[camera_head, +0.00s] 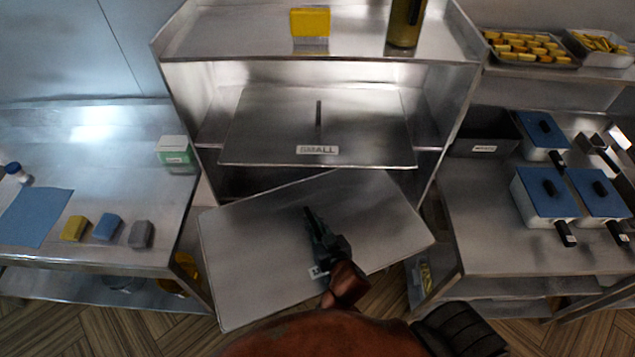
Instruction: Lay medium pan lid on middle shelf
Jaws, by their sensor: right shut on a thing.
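My right gripper (318,228) is shut on the handle of a flat rectangular metal lid (255,262). I take this for the medium pan lid; its label is mostly hidden by the gripper. The lid is in front of the steel shelf unit (185,110), turned with its right side farther back. Its far edge overlaps the opening below the shelf in the picture. Another metal lid, labelled SMALL (270,125), lies on the shelf under the top one, its front edge near the shelf front. My left gripper is not in view.
A yellow box (310,22) and a dark bottle (405,22) stand on the top shelf. The left counter (120,160) holds a blue cloth, sponges and a green-white box (174,150). The right counter (490,250) holds blue-lidded pans (543,190). Food trays (530,62) sit above it.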

